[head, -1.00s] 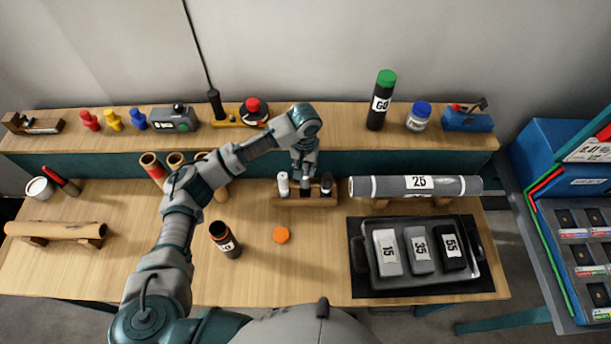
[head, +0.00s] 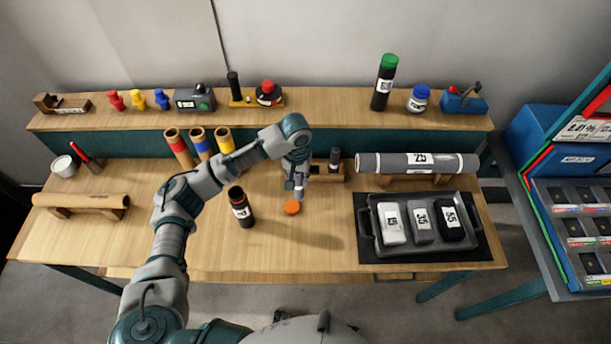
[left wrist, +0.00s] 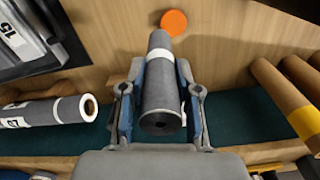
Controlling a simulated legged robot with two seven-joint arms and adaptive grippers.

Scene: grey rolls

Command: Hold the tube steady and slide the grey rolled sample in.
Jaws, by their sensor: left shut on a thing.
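My left gripper (head: 297,182) is shut on a grey rolled sample (left wrist: 160,92), seen between its two fingers in the left wrist view (left wrist: 160,105). The roll points down toward the table near the orange cap (head: 291,207), which also shows in the left wrist view (left wrist: 174,22). The dark tube with an orange rim and a white label (head: 240,207) stands upright and open on the table, left of the cap and apart from the gripper. My right gripper is not in view.
A wooden rack (head: 325,172) with a dark roll stands behind the gripper. A large grey roll (head: 415,162) lies on supports to the right. A tray (head: 392,241) holds labelled blocks. Cardboard tubes (head: 200,143) stand at back left. The table's front middle is clear.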

